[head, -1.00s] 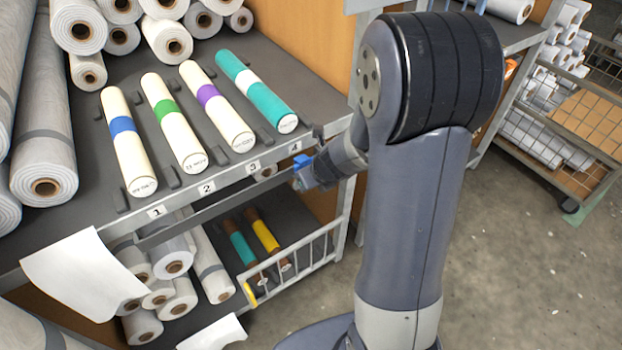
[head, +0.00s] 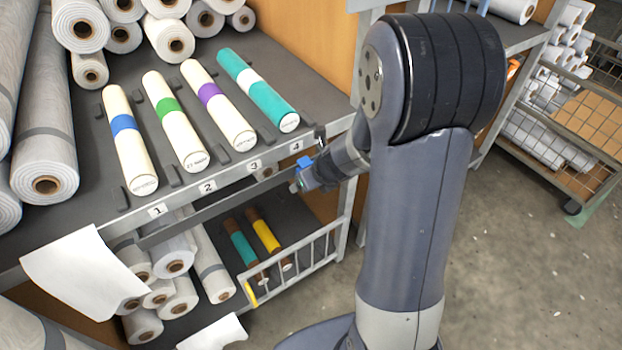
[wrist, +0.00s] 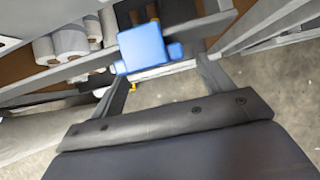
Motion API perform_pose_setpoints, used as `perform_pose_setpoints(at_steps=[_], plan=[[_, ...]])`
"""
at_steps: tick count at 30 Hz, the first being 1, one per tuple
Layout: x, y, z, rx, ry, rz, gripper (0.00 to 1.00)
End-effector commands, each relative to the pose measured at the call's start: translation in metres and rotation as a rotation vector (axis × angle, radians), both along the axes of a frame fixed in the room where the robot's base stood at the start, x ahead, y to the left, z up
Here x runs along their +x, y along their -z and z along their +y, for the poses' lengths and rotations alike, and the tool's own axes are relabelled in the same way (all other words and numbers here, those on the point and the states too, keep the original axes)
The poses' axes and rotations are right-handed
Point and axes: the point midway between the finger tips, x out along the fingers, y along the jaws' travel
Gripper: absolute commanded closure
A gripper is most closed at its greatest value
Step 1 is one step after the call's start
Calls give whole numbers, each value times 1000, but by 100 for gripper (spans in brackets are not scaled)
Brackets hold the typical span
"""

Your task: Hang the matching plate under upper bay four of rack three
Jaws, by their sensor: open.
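Upper bay four carries a teal roll with a white band (head: 258,92), above the label "4" (head: 296,146) on the shelf's front edge. My gripper (head: 297,186) is open, just below and in front of that edge near the label. A small blue block (head: 305,162) shows at my gripper. It also shows in the wrist view (wrist: 143,46), ahead of my gripper's dark body; I cannot tell whether it is part of my gripper or separate. I cannot make out a plate for certain.
Cream rolls with blue (head: 123,122), green (head: 168,110) and purple (head: 210,93) bands lie in bays one to three. Below, teal (head: 242,250) and yellow-banded (head: 266,236) rolls lie behind a wire guard (head: 300,262). A grey bar runs under the shelf edge. Floor at right is open.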

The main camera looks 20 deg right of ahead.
Motion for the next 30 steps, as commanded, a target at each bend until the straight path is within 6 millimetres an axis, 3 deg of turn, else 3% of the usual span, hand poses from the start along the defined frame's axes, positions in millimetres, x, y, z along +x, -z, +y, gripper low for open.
perform_pose_setpoints(at_steps=[5,18,30], plan=[[-5,-13,-2,-1,0,-2,24],[-47,-82,-16,0,2,-3,24],[-56,-90,-18,0,0,1,24]])
